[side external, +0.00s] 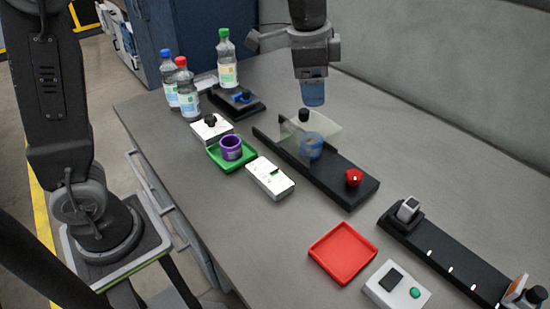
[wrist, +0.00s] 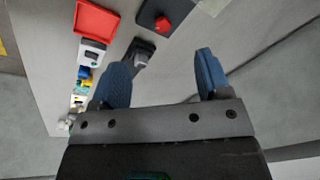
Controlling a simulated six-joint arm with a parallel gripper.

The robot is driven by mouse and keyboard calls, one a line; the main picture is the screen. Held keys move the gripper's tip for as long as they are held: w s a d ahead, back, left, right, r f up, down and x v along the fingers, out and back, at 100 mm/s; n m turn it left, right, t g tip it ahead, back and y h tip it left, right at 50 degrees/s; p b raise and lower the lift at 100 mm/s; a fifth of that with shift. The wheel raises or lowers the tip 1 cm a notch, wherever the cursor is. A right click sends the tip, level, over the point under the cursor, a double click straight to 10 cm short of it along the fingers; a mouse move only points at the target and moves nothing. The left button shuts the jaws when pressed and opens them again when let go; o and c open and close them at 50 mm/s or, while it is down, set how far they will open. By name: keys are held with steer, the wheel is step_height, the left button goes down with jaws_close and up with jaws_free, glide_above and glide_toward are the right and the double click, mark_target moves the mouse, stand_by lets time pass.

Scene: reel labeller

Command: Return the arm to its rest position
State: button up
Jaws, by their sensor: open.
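My gripper (side external: 313,100) hangs above the far part of the grey table (side external: 225,260), its blue fingers pointing down and apart from the things below. In the wrist view the two blue fingers of my gripper (wrist: 160,65) stand wide apart with nothing between them. Below it in the side view is a black fixture (side external: 335,182) with a clear guard, a black knob and a red knob (side external: 354,177). A blue round piece (side external: 311,146) shows at the guard. A purple reel (side external: 231,148) sits in a green tray (side external: 246,161).
Bottles (side external: 227,60) stand at the far left end. A white box (side external: 270,178), an empty red tray (side external: 343,252), a white button box (side external: 397,287) and a black rail (side external: 440,252) lie nearer. A grey wall (side external: 450,65) runs behind the table.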

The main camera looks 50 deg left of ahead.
steer(key=s+a+f+n+t, duration=0.1)
steer(key=s+a+n, duration=0.2)
steer(key=s, duration=0.7)
steer(key=s+a+f+n+t, duration=0.2)
steer(key=s+a+n, duration=0.2)
steer(key=s, duration=0.7)
steer(key=shift+s+a+n+t, duration=0.2)
steer(key=shift+n+t, duration=0.1)
steer(key=shift+n, duration=0.8)
steer(key=shift+f, duration=0.1)
